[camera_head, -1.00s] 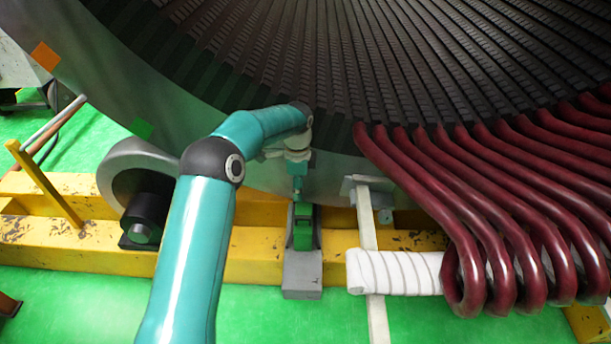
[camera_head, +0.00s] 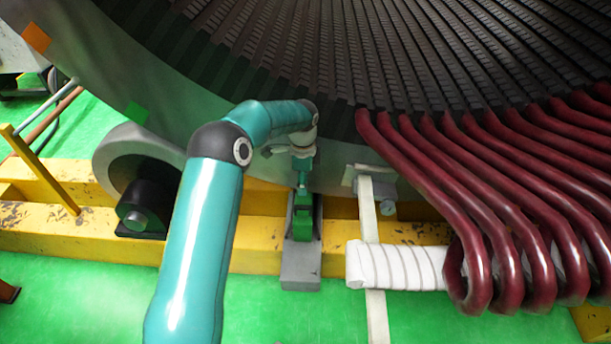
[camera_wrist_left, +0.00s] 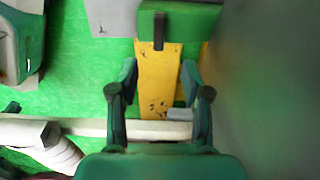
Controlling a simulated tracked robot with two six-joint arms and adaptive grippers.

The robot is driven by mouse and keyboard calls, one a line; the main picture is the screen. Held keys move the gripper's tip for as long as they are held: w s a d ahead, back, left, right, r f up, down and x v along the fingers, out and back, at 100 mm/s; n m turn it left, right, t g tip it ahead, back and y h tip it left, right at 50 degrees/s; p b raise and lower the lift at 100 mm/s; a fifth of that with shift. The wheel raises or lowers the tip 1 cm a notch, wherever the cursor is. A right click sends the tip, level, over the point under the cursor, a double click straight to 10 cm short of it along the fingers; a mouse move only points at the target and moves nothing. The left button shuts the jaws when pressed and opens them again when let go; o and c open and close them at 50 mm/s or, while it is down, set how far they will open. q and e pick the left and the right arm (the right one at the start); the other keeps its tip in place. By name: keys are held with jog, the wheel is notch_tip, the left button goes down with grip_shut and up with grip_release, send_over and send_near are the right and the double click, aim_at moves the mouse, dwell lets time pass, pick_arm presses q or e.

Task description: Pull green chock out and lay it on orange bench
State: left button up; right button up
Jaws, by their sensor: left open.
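The green chock (camera_head: 302,223) sits upright in a grey bracket (camera_head: 301,268) at the foot of the big round stator. In the left wrist view the chock (camera_wrist_left: 195,22) is a green block at the top, with a dark upright bar (camera_wrist_left: 158,30) in front of it. My left gripper (camera_head: 302,185) is just above the chock in the head view. In the left wrist view its two fingers (camera_wrist_left: 160,72) are apart with nothing between them, and the chock is beyond the tips. I see no orange bench and no right gripper.
The grey stator rim (camera_head: 170,105) rises close behind the gripper. A yellow beam (camera_head: 255,247) runs behind the bracket. A pale post (camera_head: 370,220), a white wrapped bar (camera_head: 400,267) and dark red coils (camera_head: 470,240) stand to the right. A roller (camera_head: 128,160) is at left.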

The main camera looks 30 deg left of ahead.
aim_at(303, 206)
pick_arm(q)
notch_tip(303, 206, down, 12)
jog(key=b, duration=0.4)
jog(key=shift+f, duration=0.2)
grip_shut()
